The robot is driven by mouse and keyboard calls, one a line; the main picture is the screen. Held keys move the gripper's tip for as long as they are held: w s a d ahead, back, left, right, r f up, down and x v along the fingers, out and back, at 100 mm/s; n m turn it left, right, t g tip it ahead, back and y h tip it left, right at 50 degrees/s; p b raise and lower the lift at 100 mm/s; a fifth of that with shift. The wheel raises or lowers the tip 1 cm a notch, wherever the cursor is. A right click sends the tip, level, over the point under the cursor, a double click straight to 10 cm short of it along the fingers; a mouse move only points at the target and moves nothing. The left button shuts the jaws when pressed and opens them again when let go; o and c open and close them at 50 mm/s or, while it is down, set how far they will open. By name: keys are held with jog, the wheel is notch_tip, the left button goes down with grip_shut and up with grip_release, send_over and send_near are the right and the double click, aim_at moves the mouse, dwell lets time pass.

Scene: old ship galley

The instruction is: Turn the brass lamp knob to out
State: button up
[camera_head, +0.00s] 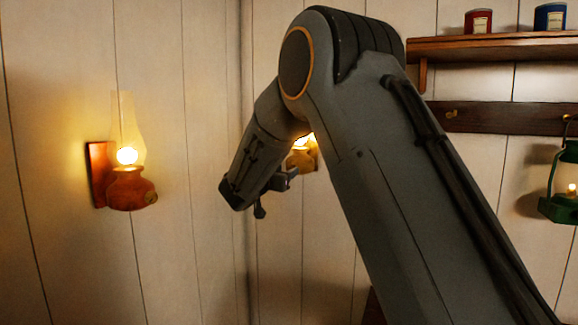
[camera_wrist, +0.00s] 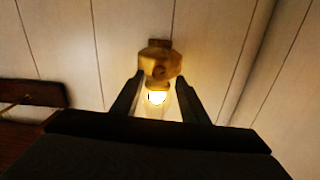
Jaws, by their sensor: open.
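The brass lamp (camera_head: 302,159) is lit and fixed to the wall behind my arm in the head view, which hides most of it. In the wrist view the brass lamp (camera_wrist: 160,58) appears upside down, with its glowing glass below the brass body. A small round knob (camera_wrist: 159,71) seems to show on the front of that body, though it is dim. My gripper (camera_head: 277,191) is open and empty, and in the wrist view its two fingers (camera_wrist: 158,84) stand on either side of the lamp. Contact with the knob cannot be made out.
A lit copper-red lamp (camera_head: 131,188) hangs on the left wall. A green lantern (camera_head: 561,206) hangs at the right below a peg rail (camera_head: 490,118). A shelf (camera_head: 490,48) above holds a red tin (camera_head: 478,21) and a blue tin (camera_head: 550,17). The wall between the lamps is bare.

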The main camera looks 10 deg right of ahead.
jog(key=shift+p+x, duration=0.55)
jog(key=shift+x, duration=1)
grip_shut()
